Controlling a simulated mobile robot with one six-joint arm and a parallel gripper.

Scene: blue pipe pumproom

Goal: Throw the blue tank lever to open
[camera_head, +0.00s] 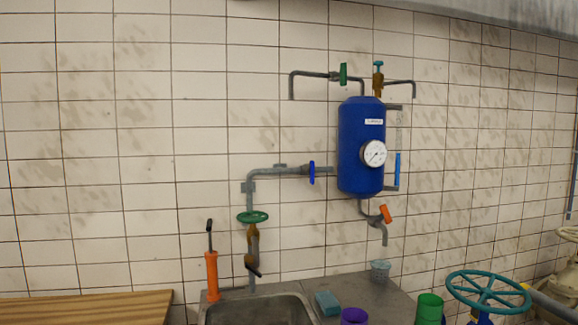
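The blue tank (350,150) hangs on the tiled wall, with a round white gauge (374,153) on its front. An orange handle (385,213) sits on the outlet tap below the tank, tilted slightly. A blue handle (311,172), seen narrow and upright, is on the grey pipe entering from the left. I cannot tell from this view which handle the task names, or whether either valve is open. My gripper is not in view.
Green (343,74) and teal (378,64) valve handles sit above the tank. Below are a sink (258,311), a sponge (327,303), a small cup (380,272), an orange hand pump (211,275) and a teal handwheel (487,291). The wall left of the pipes is clear.

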